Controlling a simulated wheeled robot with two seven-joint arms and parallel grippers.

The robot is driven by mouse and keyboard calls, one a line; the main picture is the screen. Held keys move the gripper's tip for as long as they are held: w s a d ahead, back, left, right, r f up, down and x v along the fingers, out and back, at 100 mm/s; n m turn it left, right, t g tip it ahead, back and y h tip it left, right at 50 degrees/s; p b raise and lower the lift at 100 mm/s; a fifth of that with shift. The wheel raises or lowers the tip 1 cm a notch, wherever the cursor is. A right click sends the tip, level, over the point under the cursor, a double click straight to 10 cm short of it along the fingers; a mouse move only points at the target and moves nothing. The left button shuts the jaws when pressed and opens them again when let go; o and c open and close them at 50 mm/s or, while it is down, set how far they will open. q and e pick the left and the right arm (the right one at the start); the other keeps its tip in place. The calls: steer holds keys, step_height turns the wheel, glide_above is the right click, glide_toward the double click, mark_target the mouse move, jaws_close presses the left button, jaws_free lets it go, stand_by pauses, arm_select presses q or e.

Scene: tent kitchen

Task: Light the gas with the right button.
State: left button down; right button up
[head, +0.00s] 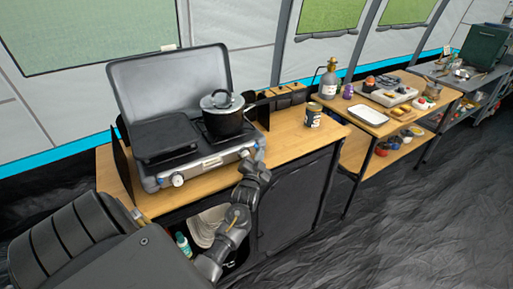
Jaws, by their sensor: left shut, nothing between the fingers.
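A grey camping gas stove (208,166) with its lid raised stands on the wooden table at the left. Its front carries a pale left knob (178,180) and a right knob (244,153) near the right end. A dark pot (222,121) with a lid sits on the right burner and a black griddle (163,137) lies on the left. My left gripper (259,152) is shut and empty, at the front right corner of the stove, close beside the right knob. I cannot tell whether it touches the knob. No flame is visible. My right gripper is out of view.
A jar (313,115) stands on the wooden table (288,140) right of the stove. A second table with a gas bottle (329,83), a tray (368,115) and food is further right. A bottle (183,244) stands below the stove. The dark floor at right is clear.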

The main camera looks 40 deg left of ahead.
arm_select(q)
steer(key=shift+a, duration=0.1)
steer(key=shift+w+a, duration=0.1)
steer(key=shift+a, duration=0.25)
steer(key=shift+w+a, duration=0.1)
steer(key=shift+a, duration=0.25)
stand_by(0.9)
steer(key=shift+d, duration=0.1)
steer(key=shift+s+d+r+p, duration=0.1)
steer(key=shift+s+d+p, duration=0.1)
steer(key=shift+d+p, duration=0.3)
steer(key=shift+d, duration=0.2)
steer(key=d, duration=0.1)
steer(key=s+d+p, duration=0.1)
steer(key=d, duration=0.2)
steer(key=shift+s+d+p, duration=0.25)
steer(key=shift+d+p, duration=0.15)
